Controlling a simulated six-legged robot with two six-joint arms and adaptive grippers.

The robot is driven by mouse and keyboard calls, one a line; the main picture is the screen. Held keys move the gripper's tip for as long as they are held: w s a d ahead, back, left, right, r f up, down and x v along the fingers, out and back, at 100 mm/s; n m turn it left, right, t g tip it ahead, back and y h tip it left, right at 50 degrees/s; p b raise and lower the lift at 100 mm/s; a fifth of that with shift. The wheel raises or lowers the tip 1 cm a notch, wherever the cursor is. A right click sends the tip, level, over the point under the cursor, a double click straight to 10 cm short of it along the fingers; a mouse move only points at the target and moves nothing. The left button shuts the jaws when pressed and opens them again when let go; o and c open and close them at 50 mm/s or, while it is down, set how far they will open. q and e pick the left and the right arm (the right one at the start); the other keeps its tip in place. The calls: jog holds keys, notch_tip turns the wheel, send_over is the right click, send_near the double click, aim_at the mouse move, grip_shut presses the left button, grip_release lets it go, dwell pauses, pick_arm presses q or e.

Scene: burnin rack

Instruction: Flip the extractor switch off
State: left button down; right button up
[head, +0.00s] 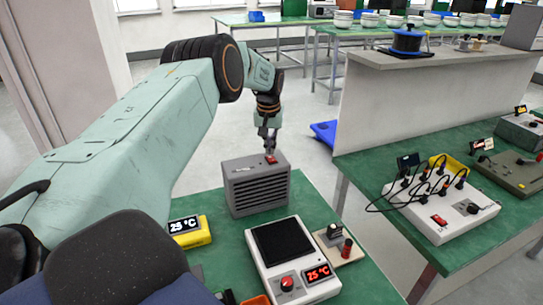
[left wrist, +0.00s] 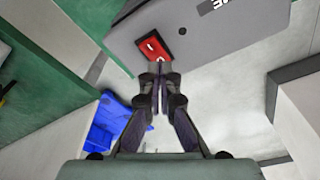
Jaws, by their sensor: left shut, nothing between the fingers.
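The extractor is a grey box with a slatted front (head: 257,193) on the green bench in the head view. Its red rocker switch (head: 270,159) is on the top face, and it also shows in the left wrist view (left wrist: 153,46). My left gripper (head: 269,150) is shut and empty, pointing down with its fingertips right at the switch. In the left wrist view the fingertips (left wrist: 160,70) are just below the switch's near edge; I cannot tell whether they touch it. The right gripper is not in view.
A hot plate (head: 283,243) with a red display, a yellow thermometer (head: 188,231) and a small board (head: 338,246) with a red knob share the bench. A white power box (head: 441,213) with plugged cables sits on the right bench. A blue bin (head: 324,132) is on the floor behind.

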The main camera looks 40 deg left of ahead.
aim_at(270, 157)
pick_arm(q)
notch_tip(270, 157, up, 2)
jog(key=shift+s+r+p, duration=0.1)
jog(key=shift+r+p, duration=0.1)
jog(key=shift+p, duration=0.55)
jog(key=shift+r+p, duration=0.95)
jog(key=shift+r, duration=0.1)
jog(key=shift+r+p, duration=0.45)
jog(key=shift+r, duration=0.15)
jog(key=shift+f, duration=0.15)
